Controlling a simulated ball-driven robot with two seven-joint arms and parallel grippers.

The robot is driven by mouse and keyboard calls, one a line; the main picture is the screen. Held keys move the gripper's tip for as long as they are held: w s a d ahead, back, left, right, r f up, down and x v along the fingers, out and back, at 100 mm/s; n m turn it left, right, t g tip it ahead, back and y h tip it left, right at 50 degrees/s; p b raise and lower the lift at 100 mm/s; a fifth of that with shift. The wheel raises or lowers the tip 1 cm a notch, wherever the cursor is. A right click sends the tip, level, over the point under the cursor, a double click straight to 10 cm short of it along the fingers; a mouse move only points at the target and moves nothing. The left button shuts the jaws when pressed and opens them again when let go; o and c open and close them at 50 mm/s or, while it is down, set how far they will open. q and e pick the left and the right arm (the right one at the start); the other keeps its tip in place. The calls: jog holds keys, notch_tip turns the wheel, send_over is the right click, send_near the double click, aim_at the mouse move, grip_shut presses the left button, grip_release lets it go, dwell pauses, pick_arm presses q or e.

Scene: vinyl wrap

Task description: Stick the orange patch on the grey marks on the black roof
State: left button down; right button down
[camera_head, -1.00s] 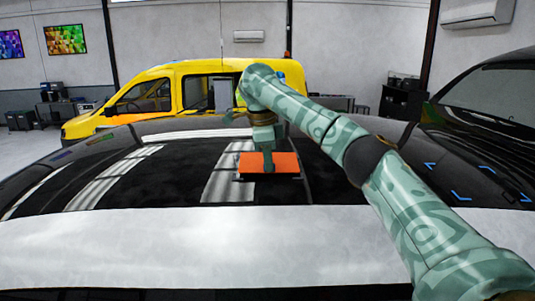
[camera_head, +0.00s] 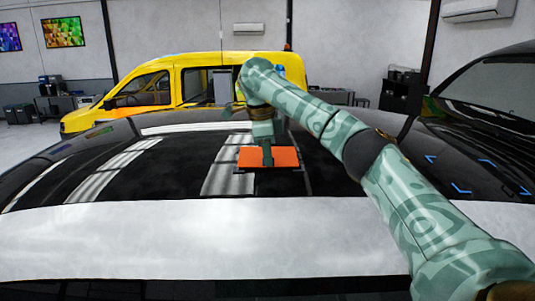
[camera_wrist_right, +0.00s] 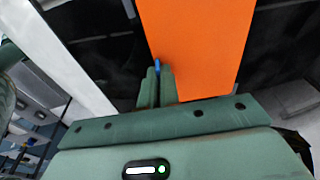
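The orange patch (camera_head: 286,157) is a flat rectangle over the middle of the shiny black roof (camera_head: 335,178). It also fills the upper middle of the right wrist view (camera_wrist_right: 195,40). My right gripper (camera_head: 267,163) reaches down onto the patch. In the wrist view its fingers (camera_wrist_right: 158,80) are close together at the patch's left edge, with a small blue piece at their tips. They appear shut on the patch. Whether the patch touches the roof I cannot tell. My left gripper is out of view.
A white band (camera_head: 180,240) crosses the roof in front. Blue corner marks (camera_head: 460,190) lie on black bodywork at the right. A yellow van (camera_head: 150,90) stands behind, and another dark car (camera_head: 490,95) at the right. The roof left of the patch is clear.

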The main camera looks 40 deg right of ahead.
jog(key=shift+f, duration=0.3)
dwell(1.0)
jog(key=c, duration=1.6)
grip_release()
jog(key=shift+o, duration=0.2)
notch_tip(320, 180, up, 16)
jog(key=a, duration=0.2)
jog(key=shift+a, duration=0.4)
